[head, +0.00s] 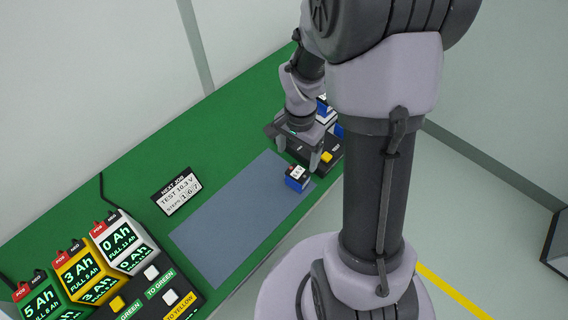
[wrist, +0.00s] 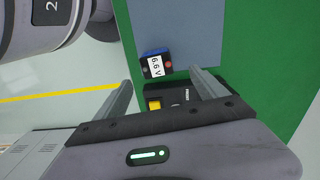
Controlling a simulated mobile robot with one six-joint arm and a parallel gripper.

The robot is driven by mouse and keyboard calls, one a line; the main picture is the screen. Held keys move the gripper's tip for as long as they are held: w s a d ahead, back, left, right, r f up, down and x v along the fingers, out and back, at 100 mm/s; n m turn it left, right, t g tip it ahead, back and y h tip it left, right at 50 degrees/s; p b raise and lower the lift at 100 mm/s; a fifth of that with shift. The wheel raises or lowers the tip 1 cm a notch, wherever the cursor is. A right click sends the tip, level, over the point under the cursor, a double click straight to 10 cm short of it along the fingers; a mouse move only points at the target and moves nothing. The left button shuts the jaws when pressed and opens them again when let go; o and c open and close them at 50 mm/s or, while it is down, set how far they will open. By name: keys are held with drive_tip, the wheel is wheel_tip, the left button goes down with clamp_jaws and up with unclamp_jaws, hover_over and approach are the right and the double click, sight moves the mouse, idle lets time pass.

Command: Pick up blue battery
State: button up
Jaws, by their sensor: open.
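A small blue battery (head: 296,178) with a white label and a dark top stands at the right end of the grey-blue mat (head: 225,235). In the wrist view the blue battery (wrist: 154,66) reads 6.6 V and lies just beyond my fingertips, roughly between their lines. My gripper (head: 298,157) points down, open and empty, just behind the battery. Its two fingers also show in the wrist view, where the gripper (wrist: 161,79) is spread over part of a black device. More blue shows behind my gripper in the head view, partly hidden by my arm.
A black device with a yellow button (head: 327,157) stands close behind the battery. A job sign (head: 177,192) reads TEST 10.3 V. Green, yellow and white units (head: 78,270) with displays and a black button panel (head: 150,290) stand at left. The mat's middle is clear.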

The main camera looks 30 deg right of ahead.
sight(297, 170)
wheel_tip(297, 170, down, 7)
drive_tip(key=shift+b, duration=1.05)
drive_tip(key=f+b, duration=0.2)
drive_tip(key=f, duration=0.3)
drive_tip(key=shift+s+d+b, duration=0.1)
drive_tip(key=shift+s+b, duration=0.25)
drive_tip(key=shift+b, duration=0.05)
drive_tip(key=shift+r, duration=0.1)
clamp_jaws()
